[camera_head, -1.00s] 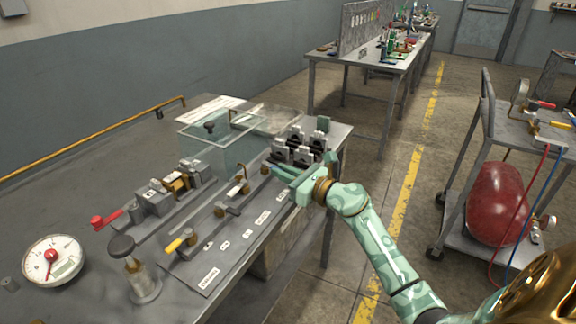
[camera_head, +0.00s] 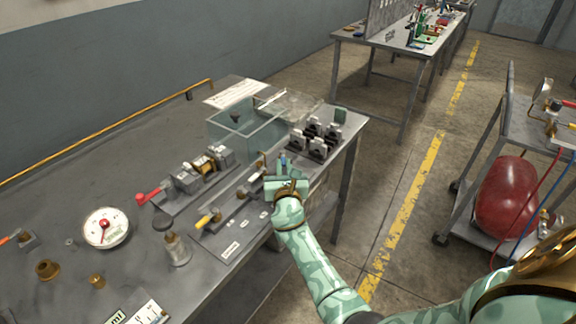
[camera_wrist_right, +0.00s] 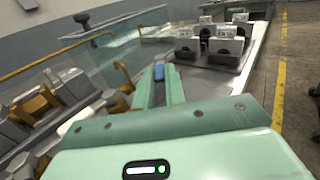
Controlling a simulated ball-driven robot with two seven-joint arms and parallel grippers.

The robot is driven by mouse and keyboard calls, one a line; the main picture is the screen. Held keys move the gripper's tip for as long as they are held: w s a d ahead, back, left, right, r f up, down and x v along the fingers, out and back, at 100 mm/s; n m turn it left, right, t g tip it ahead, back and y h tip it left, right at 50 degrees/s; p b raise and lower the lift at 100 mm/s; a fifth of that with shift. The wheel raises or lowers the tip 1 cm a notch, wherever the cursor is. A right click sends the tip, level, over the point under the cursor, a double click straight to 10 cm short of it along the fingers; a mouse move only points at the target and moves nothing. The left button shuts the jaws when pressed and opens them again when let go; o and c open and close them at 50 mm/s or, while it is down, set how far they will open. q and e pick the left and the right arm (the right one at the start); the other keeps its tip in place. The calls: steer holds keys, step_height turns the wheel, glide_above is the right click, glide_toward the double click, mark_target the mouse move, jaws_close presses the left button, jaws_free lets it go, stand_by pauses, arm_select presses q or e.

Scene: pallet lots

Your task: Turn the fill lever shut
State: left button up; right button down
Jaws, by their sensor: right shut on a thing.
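My right gripper (camera_head: 281,172) is at the front edge of the grey valve panel, near the glass tank. In the right wrist view its two green fingers (camera_wrist_right: 160,88) are shut on a blue lever handle (camera_wrist_right: 159,73), whose tip shows between them. In the head view a little of the blue handle (camera_head: 283,159) shows; the gripper hides the rest. A yellow-handled lever (camera_head: 207,219) and a red-handled lever (camera_head: 149,194) sit further left, apart from the gripper. The labels are too small to read, so I cannot tell which lever is named fill. My left gripper is not in view.
A glass tank (camera_head: 240,130) stands behind the panel. Several grey-and-black blocks (camera_head: 316,138) are close on the gripper's right. A white dial gauge (camera_head: 106,228) and a metal plunger post (camera_head: 175,248) stand at left.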

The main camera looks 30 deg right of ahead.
steer(key=shift+w+a+m+h, duration=0.1)
steer(key=shift+a+m+h, duration=0.1)
steer(key=shift+m+h, duration=0.1)
steer(key=c, duration=1.5)
jaws_free()
steer(key=shift+o, duration=0.2)
steer(key=shift+d, duration=0.1)
